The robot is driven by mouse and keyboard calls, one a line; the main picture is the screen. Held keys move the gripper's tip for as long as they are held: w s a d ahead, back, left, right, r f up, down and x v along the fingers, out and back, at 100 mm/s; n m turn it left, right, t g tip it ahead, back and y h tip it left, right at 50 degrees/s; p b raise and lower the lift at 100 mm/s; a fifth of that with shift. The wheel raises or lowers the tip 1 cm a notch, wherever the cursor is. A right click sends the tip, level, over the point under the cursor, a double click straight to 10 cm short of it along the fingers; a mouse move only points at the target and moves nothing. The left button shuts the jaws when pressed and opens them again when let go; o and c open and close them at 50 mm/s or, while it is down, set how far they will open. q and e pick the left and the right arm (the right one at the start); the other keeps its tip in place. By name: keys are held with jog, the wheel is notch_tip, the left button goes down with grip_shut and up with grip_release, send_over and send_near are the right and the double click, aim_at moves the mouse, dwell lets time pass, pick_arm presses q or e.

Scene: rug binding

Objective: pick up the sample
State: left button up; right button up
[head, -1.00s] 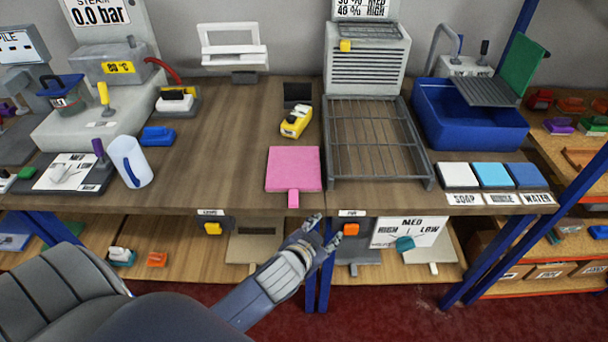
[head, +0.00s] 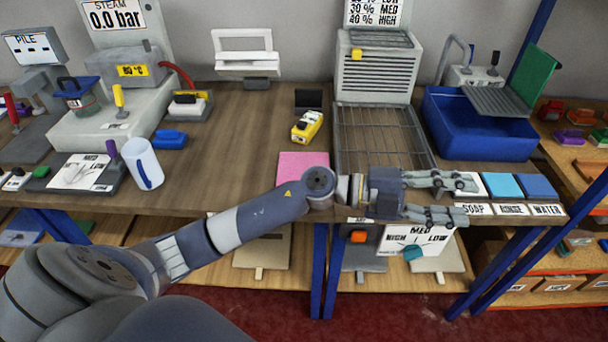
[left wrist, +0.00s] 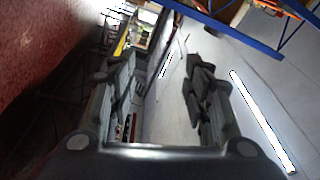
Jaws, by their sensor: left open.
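The pink square (head: 298,162), which may be the sample, lies flat on the wooden workbench. My left arm crosses in front of its lower part and hides its tab. My left gripper (head: 466,199) is open and empty, pointing right, well to the right of the pink square, in front of the SOAP and RINSE pads at the bench's front edge. In the left wrist view the open jaws (left wrist: 160,75) have nothing between them, and the pink square cannot be made out. My right gripper is not in view.
A wire rack (head: 380,140) stands right of the pink square, with a blue basin (head: 500,146) beyond. A yellow tool (head: 307,127) lies behind the square. A white cup (head: 143,164) stands at left. The bench between cup and square is mostly clear.

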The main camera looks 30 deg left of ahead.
pick_arm(q)
jog(key=s+a+f+m+g+y, duration=0.1)
jog(key=a+f+m+g+y, duration=0.4)
jog(key=a+f+y, duration=0.4)
jog(key=a+f+n+g+y, duration=0.15)
jog(key=a+n+y, duration=0.5)
jog(key=a, duration=1.55)
notch_tip(320, 180, down, 4)
jog(key=m+y, duration=0.1)
jog(key=m+y+p, duration=0.1)
jog(key=m, duration=0.1)
jog(key=shift+w+a+f+g, duration=0.1)
jog(key=shift+w+f+g, duration=0.05)
jog(key=shift+g, duration=0.2)
jog(key=shift+f+p, duration=0.6)
jog(key=shift+p, duration=0.05)
jog(key=f, duration=0.2)
jog(key=f+p, duration=0.1)
jog(key=f, duration=0.1)
jog(key=shift+w+f, duration=0.1)
jog(key=shift+w, duration=0.2)
grip_shut()
